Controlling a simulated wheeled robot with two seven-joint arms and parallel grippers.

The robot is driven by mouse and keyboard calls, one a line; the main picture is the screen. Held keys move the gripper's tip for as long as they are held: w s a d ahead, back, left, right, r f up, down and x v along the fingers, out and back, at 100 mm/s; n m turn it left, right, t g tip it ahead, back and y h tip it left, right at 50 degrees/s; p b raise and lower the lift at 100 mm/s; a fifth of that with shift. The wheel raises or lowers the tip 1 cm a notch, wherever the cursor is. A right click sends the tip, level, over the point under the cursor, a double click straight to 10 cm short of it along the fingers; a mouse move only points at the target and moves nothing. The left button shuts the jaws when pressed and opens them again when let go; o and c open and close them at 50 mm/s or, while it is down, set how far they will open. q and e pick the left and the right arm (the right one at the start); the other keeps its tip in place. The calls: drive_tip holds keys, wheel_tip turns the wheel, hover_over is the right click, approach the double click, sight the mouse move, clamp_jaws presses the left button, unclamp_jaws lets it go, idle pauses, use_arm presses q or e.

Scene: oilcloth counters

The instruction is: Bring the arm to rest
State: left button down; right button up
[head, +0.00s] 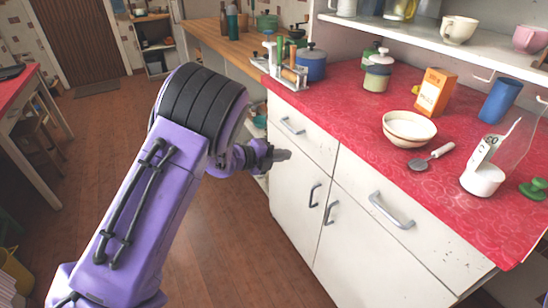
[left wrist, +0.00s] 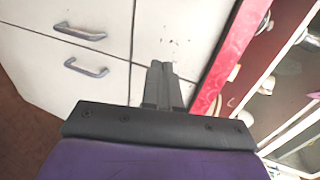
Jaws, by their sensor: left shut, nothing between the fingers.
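My left arm, purple with black ribbed bands, reaches in from the left in the head view. Its left gripper (head: 281,155) is small and dark, and it points right in front of the white cabinet drawers, below the counter top. In the left wrist view the gripper (left wrist: 160,67) shows its two grey fingers together, shut and empty, with white drawer fronts behind them. I cannot tell how wide the gap to the cabinet is. My right gripper is in neither view.
Metal handles (head: 391,211) stick out from the cabinet. The wooden floor (head: 220,260) beside it is clear.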

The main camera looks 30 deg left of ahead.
use_arm(q)
drive_tip(key=s+a+f+n+g+y, duration=0.15)
drive_tip(key=s+f+n+y, duration=0.35)
drive_tip(key=s+f+n, duration=0.6)
drive_tip(key=s+a+f+n+y, duration=0.2)
drive_tip(key=s+f+n+y, duration=0.3)
drive_tip(key=n, duration=0.9)
drive_tip(key=s+d+f+n+g+p, duration=0.1)
drive_tip(key=s+d+f+n+g, duration=0.1)
drive_tip(key=s, duration=1)
drive_tip(key=s+d+f+n+g+p, duration=0.1)
drive_tip(key=s+f+n+g, duration=0.2)
drive_tip(key=s+f, duration=0.6)
drive_tip(key=s+g, duration=0.2)
drive_tip(key=s, duration=0.1)
drive_tip(key=shift+s+d+f+n+g+y, duration=0.15)
drive_tip(key=shift+d+n+g+y, duration=0.15)
drive_tip(key=shift+d+n+g, duration=0.1)
